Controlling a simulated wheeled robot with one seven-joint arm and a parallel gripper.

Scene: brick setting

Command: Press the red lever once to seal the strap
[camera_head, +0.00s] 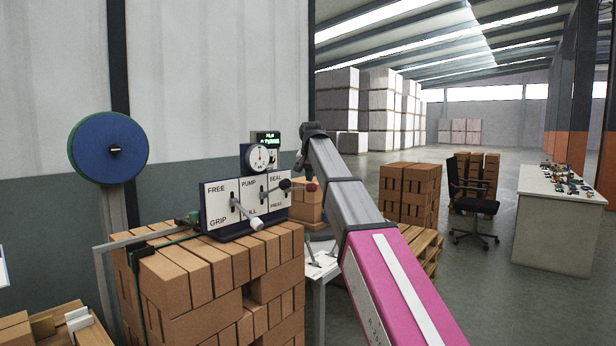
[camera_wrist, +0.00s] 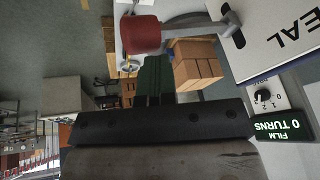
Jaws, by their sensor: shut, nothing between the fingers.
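The red lever ends in a red knob (camera_head: 312,187) at the right side of the white control panel (camera_head: 222,212), beside the SEAL and PRESS labels. In the wrist view the red knob (camera_wrist: 140,34) is large at the top, on a grey arm leading to the panel. My gripper (camera_head: 301,160) is above the knob in the head view. In the wrist view its fingers (camera_wrist: 153,72) are together and empty, just below the knob in the picture, with no clear contact. A dark green strap (camera_head: 163,241) runs over the brick stack (camera_head: 190,275).
A white-knobbed lever (camera_head: 257,224) and a black-knobbed lever (camera_head: 285,184) stand left of the red one. A gauge (camera_head: 260,158) and a display reading 0 turns (camera_wrist: 284,130) top the panel. Brick pallets (camera_head: 410,190), a chair (camera_head: 472,200) and a table (camera_head: 555,225) stand farther right.

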